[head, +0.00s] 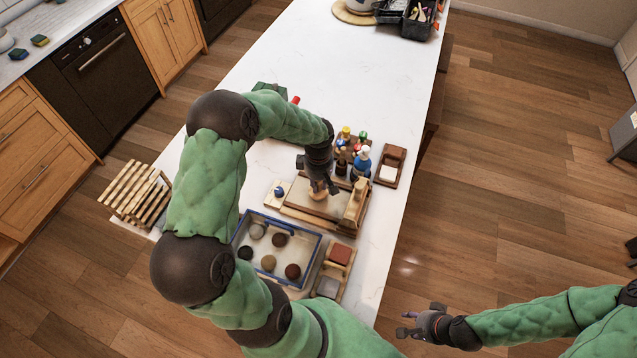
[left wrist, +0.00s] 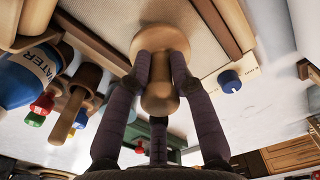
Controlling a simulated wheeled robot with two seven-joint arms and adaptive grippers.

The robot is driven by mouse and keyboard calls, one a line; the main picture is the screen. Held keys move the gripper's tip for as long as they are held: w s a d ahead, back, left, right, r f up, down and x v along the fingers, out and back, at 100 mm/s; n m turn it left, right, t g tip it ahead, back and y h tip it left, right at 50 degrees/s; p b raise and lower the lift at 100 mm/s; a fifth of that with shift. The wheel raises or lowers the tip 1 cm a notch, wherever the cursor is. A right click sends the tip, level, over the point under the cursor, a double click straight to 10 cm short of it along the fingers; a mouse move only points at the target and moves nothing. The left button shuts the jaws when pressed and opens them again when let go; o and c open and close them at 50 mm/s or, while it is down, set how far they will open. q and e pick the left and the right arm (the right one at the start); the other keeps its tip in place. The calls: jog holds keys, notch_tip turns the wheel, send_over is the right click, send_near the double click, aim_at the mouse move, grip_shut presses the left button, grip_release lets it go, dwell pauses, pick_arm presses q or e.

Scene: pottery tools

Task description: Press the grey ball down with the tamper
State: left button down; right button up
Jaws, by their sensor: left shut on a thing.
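My left gripper (head: 317,184) is shut on a wooden tamper (head: 319,193), which stands over the cloth-covered board (head: 300,203). In the left wrist view, the fingers (left wrist: 160,85) close around the neck of the tamper (left wrist: 160,102), and its wide round end faces the pale cloth (left wrist: 105,15). I cannot tell whether it touches the cloth. A greyish ball (head: 257,230) lies in the blue-rimmed tray (head: 238,236), towards its back left. No ball shows under the tamper. My right gripper (head: 418,322) is open and empty beside the table.
The tray also holds several brown and dark balls (head: 292,271). A wooden roller (head: 354,205) lies at the board's right end. A rack of bottles and tools (head: 350,155) stands behind, with a small wooden box (head: 389,168) beside it. A slatted rack (head: 135,192) is at left.

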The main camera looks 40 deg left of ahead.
pick_arm(q)
jog(key=shift+s+f, duration=0.1)
jog(key=shift+f, duration=0.1)
dwell(0.3)
jog(key=shift+r+p, duration=0.35)
jog(key=shift+r, duration=0.65)
jog(key=shift+r+p, duration=1.25)
jog(key=shift+r, duration=1.25)
